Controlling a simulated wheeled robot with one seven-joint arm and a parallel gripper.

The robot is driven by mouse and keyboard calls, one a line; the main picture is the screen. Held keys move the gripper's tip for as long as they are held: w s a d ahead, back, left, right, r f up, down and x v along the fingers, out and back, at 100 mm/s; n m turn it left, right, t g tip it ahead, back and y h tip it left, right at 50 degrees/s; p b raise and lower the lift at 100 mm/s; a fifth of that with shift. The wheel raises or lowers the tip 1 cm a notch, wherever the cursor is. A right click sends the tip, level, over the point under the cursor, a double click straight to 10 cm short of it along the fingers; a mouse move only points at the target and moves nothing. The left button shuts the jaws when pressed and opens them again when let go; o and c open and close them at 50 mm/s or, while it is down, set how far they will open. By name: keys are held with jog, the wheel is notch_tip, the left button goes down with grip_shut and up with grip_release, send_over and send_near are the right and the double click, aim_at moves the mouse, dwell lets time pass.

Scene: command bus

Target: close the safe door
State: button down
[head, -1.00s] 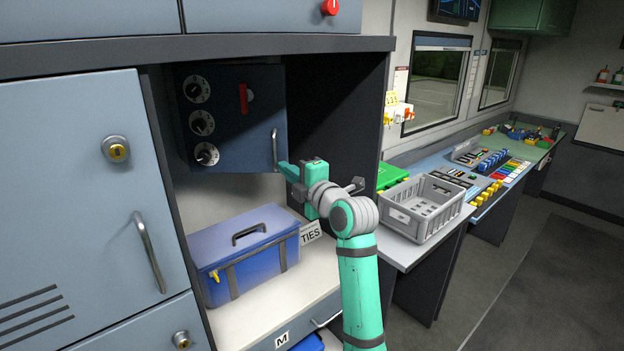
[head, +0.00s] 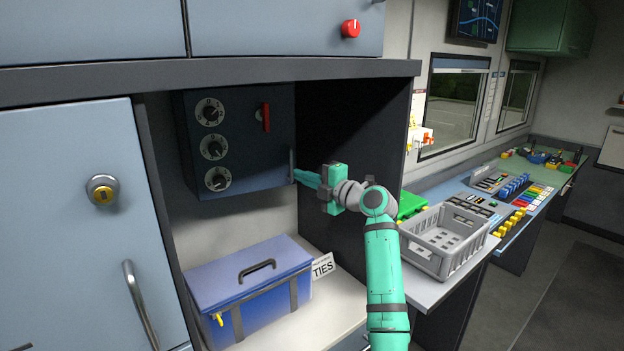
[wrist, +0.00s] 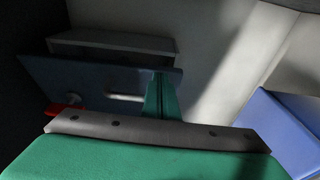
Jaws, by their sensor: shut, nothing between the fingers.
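The safe (head: 180,125) is a dark blue box hanging in the upper part of the open cabinet bay. Its door (head: 245,150) carries several dials in a column, a red lever (head: 265,118) and a bar handle (head: 291,165) near its right edge.
A blue case (head: 262,302) sits on the shelf below the safe, with a TIES label (head: 322,267) beside it. The dark bay wall (head: 350,120) stands close behind my gripper. A grey crate (head: 445,238) is on the counter to the right.

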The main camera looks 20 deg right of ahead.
jog(key=shift+w+d+y, duration=0.25)
jog(key=shift+w+y, duration=0.05)
jog(key=shift+w, duration=0.2)
